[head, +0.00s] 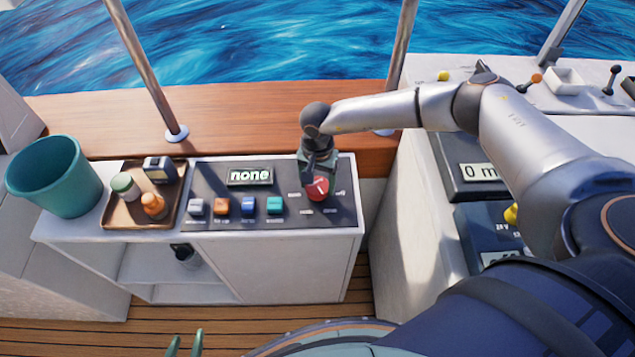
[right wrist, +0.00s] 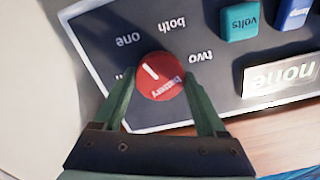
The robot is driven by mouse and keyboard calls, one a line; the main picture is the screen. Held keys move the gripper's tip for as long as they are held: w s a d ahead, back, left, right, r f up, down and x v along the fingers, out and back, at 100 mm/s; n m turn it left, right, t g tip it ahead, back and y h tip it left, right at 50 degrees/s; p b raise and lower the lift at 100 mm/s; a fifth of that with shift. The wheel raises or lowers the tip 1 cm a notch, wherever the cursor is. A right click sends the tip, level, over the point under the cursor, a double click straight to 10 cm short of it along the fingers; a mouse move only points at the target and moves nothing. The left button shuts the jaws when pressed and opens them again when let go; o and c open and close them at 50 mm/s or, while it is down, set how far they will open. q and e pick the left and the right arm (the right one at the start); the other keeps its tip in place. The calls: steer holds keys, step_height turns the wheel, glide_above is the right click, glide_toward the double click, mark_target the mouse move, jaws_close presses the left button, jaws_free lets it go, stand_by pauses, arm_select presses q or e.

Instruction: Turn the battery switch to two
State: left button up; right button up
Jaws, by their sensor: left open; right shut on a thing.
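The red battery switch (head: 318,188) is a round knob on the dark panel (head: 220,190); it also shows in the right wrist view (right wrist: 160,77). Its white mark points up-left there, toward the word "one". The words "both" and "two" stand around it, and a fourth label is mostly hidden by a finger. My right gripper (head: 318,178) is shut on the knob, with one green finger on each side (right wrist: 160,88). My left gripper (head: 185,344) is open and empty at the bottom edge, with only its fingertips showing.
A display (head: 250,176) reads "none". Several coloured switches (head: 248,206) sit in a row left of the knob. A tray (head: 115,217) with small items and a teal bucket (head: 56,178) stand further left. A white console (head: 415,200) rises on the right.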

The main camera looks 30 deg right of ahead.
steer(key=m, duration=0.6)
steer(key=shift+m, duration=0.3)
steer(key=m, duration=1)
steer(key=shift+m, duration=0.4)
steer(key=m, duration=0.5)
steer(key=shift+p, duration=0.4)
steer(key=shift+m, duration=0.3)
steer(key=o, duration=1.3)
